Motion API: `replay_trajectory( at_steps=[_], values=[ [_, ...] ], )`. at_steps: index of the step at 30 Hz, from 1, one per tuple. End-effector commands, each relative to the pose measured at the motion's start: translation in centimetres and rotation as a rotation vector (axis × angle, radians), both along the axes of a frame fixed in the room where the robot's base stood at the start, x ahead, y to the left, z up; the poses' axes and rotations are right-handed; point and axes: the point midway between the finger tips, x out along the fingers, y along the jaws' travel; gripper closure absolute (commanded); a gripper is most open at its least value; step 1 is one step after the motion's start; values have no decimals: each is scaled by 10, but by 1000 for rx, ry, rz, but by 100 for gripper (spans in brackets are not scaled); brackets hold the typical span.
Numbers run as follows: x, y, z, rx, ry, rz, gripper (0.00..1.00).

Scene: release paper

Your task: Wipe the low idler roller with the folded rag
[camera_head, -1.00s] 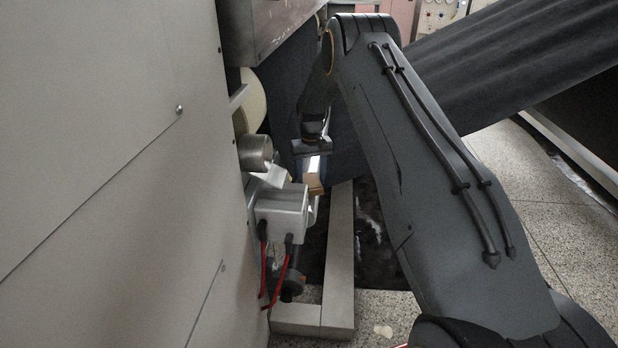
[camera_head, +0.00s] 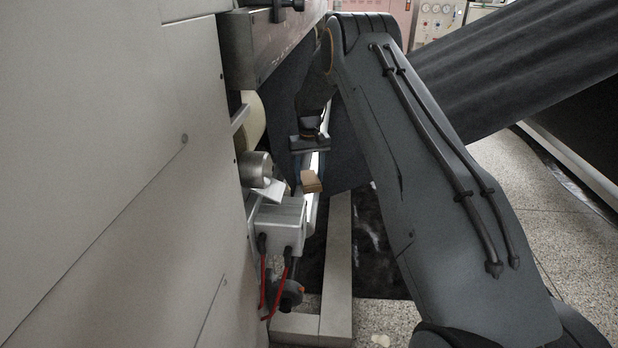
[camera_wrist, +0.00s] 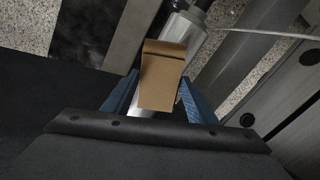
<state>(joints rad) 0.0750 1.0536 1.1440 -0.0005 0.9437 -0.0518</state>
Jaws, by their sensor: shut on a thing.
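The folded rag (camera_wrist: 163,75) is a tan, layered pad. My gripper (camera_wrist: 158,97) is shut on it between two blue fingers in the wrist view. In the head view the rag (camera_head: 311,182) shows below my dark gripper (camera_head: 310,160), in front of the machine. A shiny metal cylinder, apparently the low idler roller (camera_wrist: 181,35), runs behind the rag in the wrist view. In the head view its bright length (camera_head: 313,205) lies beside and below the rag. The rag covers part of it; I cannot tell whether they touch.
A grey machine panel (camera_head: 110,170) fills the left. A metal box (camera_head: 278,222) with red cables and a round roller end (camera_head: 256,169) stand close to the gripper's left. A pale floor beam (camera_head: 338,255) runs below. A dark web (camera_head: 500,80) slopes behind my arm.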

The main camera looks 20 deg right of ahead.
Motion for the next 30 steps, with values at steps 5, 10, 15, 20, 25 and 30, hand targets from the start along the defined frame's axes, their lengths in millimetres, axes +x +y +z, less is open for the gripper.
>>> replay_trajectory(
  at_steps=[5, 10, 15, 20, 25, 30],
  values=[
    [0, 0, 0, 0, 0, 0, 73],
    [0, 0, 10, 0, -1, 0, 73],
    [0, 0, 25, 0, -1, 0, 73],
    [0, 0, 30, 0, 0, 0, 73],
    [0, 0, 29, 0, 0, 0, 73],
    [0, -1, 29, 0, 0, -1, 73]
  ],
)
